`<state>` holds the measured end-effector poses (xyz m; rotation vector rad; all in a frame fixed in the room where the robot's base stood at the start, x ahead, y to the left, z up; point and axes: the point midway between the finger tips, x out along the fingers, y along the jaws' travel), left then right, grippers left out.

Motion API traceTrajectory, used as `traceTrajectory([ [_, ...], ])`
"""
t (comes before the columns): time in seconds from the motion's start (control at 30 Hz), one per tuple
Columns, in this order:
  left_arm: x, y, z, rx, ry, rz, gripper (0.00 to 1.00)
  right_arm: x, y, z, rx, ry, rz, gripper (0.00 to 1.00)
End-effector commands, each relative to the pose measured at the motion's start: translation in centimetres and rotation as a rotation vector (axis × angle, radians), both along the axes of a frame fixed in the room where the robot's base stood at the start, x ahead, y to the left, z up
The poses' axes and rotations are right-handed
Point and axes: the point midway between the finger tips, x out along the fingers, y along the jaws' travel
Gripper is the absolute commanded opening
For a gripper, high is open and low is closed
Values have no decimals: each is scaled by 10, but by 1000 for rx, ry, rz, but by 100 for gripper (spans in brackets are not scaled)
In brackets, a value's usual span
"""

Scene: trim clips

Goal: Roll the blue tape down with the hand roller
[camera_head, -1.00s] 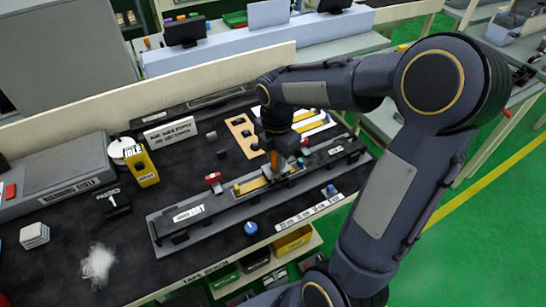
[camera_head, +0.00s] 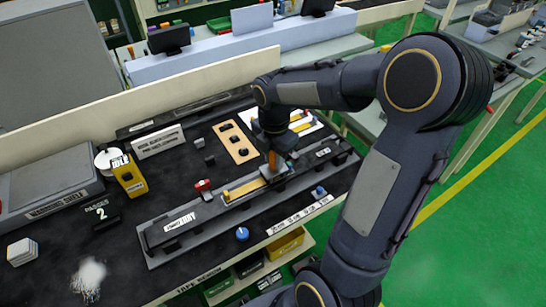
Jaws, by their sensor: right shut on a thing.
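My right gripper (camera_head: 271,158) is shut on the hand roller, whose orange handle (camera_head: 272,161) shows below the jaws. The roller's lower end is over the right part of a yellow strip (camera_head: 243,189) on the long grey fixture (camera_head: 175,238). Whether it touches the strip is too small to tell. A small bluish patch (camera_head: 290,163) shows just right of the handle; I cannot tell whether it is the blue tape. The arm and gripper hide part of the fixture there. My left gripper is not in view.
A red clamp (camera_head: 203,186) stands at the yellow strip's left. A blue knob (camera_head: 242,233) is in front of the fixture. A tan board with holes (camera_head: 236,143) lies behind. A yellow box marked IDLE (camera_head: 128,176) and a PASS 2 sign (camera_head: 98,213) stand at left.

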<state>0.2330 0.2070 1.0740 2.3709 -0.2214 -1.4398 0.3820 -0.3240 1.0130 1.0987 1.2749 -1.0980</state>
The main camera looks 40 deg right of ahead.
Motion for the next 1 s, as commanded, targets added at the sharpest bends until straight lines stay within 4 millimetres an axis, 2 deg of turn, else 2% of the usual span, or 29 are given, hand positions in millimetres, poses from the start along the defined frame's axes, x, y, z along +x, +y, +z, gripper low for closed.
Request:
traceTrajectory([
  [0.37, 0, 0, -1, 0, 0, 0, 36, -2, 1, -4, 1, 9, 1, 0],
  [1.0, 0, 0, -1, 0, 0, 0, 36, 1, 23, -3, 0, 7, 3, 0],
])
